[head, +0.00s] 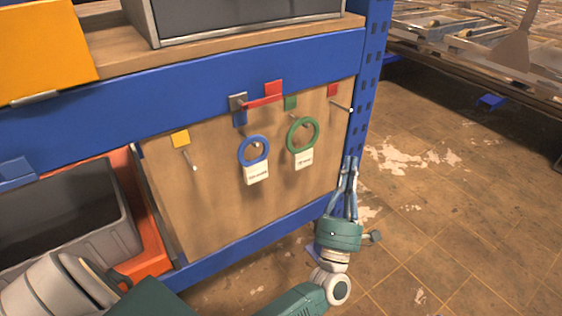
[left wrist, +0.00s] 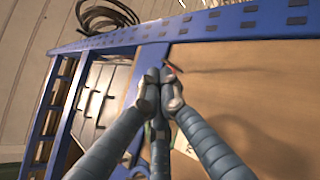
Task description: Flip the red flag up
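The red flag (head: 273,88) is at the top of the wooden board. Its thin red bar runs sideways to the right from a small grey metal plate (head: 238,102), and the red plate is at the bar's right end. My left gripper (head: 350,160) is in front of the blue post at the board's right edge, lower than the flag and apart from it. Its fingertips (left wrist: 160,88) are together in the left wrist view, with nothing seen between them. A small red piece (left wrist: 172,68) shows just beyond them; I cannot tell which part it is. My right gripper is not in view.
A blue ring (head: 253,150) and a green ring (head: 302,135), both with white tags, hang on the board (head: 215,215). A red square (head: 333,90) with a bare peg is at the right. A grey bin (head: 115,225) stands at left. Floor is open at right.

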